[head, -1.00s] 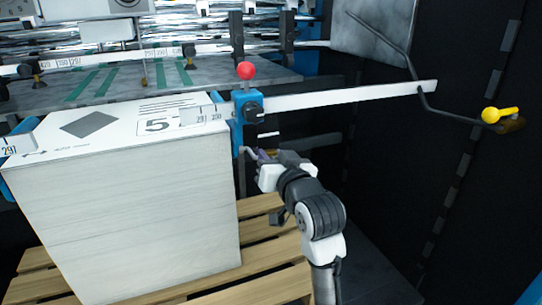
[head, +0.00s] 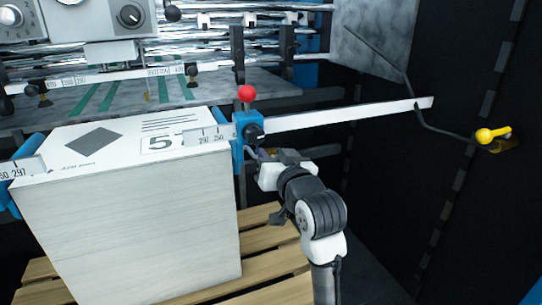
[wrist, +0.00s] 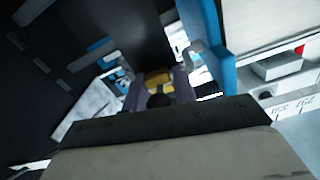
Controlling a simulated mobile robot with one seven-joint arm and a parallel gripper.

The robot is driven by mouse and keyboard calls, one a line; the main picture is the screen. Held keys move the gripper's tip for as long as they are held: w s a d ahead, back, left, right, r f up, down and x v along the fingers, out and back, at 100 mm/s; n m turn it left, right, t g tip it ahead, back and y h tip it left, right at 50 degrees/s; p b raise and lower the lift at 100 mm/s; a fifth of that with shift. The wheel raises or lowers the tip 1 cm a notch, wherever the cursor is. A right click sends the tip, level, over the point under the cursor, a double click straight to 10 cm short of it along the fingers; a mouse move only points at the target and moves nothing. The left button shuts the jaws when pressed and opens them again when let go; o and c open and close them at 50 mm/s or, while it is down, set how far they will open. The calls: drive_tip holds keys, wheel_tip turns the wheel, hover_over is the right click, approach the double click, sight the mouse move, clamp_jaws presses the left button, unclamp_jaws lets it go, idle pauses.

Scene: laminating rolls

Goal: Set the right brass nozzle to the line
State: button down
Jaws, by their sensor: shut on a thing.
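My gripper (head: 262,153) is well in front and to the right of the right nozzle, just under the blue clamp (head: 241,138). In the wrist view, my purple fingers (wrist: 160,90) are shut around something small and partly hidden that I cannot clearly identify. A grey hooked lever (wrist: 193,52) is close beside them, by a blue part.
A tall white paper stack (head: 130,220) stands on a wooden pallet (head: 265,262) at left. A front ruled bar (head: 350,113) runs right from the clamp, which has a red ball (head: 246,93) above it. A bent rod with a yellow knob (head: 493,134) is at right.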

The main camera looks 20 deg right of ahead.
drive_tip(key=c, duration=1.3)
unclamp_jaws()
drive_tip(key=shift+s, duration=0.1)
drive_tip(key=s, duration=0.4)
drive_tip(key=s+b, duration=0.1)
drive_tip(key=s, duration=0.4)
drive_tip(key=s+b, duration=0.1)
drive_tip(key=s, duration=0.3)
drive_tip(key=shift+s+d, duration=0.25)
drive_tip(key=shift+s, duration=0.1)
drive_tip(key=shift+s, duration=0.1)
